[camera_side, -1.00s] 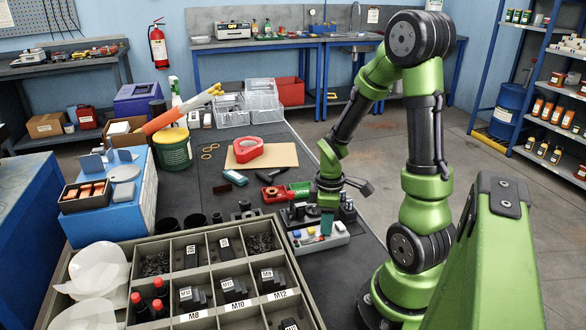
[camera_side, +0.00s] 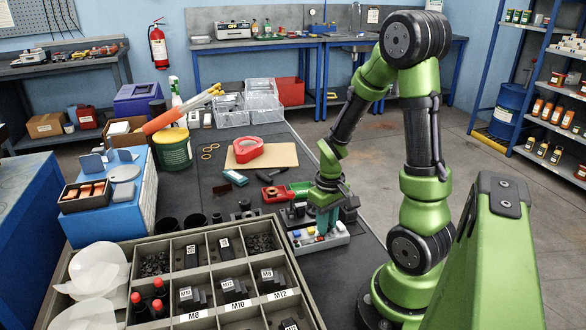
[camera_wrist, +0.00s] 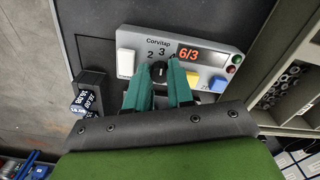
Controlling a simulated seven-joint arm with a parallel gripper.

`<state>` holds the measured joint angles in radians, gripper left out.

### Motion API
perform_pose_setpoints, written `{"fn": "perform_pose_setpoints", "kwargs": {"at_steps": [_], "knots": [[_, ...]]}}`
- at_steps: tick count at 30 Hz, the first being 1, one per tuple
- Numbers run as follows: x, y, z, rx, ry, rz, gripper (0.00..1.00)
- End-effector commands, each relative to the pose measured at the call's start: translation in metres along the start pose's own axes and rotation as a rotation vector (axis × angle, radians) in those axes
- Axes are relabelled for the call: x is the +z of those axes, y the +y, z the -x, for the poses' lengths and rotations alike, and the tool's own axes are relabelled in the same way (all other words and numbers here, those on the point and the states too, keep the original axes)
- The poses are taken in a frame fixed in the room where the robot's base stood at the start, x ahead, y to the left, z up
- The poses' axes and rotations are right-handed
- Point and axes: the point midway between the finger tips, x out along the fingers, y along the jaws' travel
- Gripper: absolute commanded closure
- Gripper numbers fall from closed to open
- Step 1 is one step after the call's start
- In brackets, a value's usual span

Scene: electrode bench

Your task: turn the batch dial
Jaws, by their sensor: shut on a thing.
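The batch dial (camera_wrist: 159,71) is a dark knob on a grey control box (camera_wrist: 205,50) marked "Corvitap". In the side view my gripper (camera_side: 324,218) points down onto the box (camera_side: 336,238), and the dial is hidden there. Which figure the dial points to is hard to tell.
The box also bears a white switch (camera_wrist: 126,63), a yellow button (camera_wrist: 192,78), a blue button (camera_wrist: 217,84) and small red and green lamps. A compartment tray (camera_side: 190,318) of parts stands close to the left. A red and green tool (camera_side: 284,192) lies behind.

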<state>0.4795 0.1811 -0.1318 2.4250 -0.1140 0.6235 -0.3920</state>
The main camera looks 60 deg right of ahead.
Motion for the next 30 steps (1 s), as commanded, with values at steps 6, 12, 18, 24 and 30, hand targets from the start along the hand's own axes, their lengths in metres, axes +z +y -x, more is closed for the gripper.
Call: {"fn": "perform_pose_setpoints", "kwargs": {"at_steps": [6, 12, 18, 24, 30], "knots": [[-0.0004, -0.0005, 0.0008, 0.000, 0.001, -0.204, 1.00], [-0.0005, -0.0008, 0.0008, -0.001, 0.001, -0.370, 1.00], [-0.0005, -0.0008, 0.0009, -0.001, 0.001, -0.496, 1.00], [-0.0006, -0.0007, 0.0009, -0.001, 0.001, -0.574, 1.00], [-0.0006, -0.0006, 0.0010, -0.001, 0.001, -0.607, 1.00]]}}
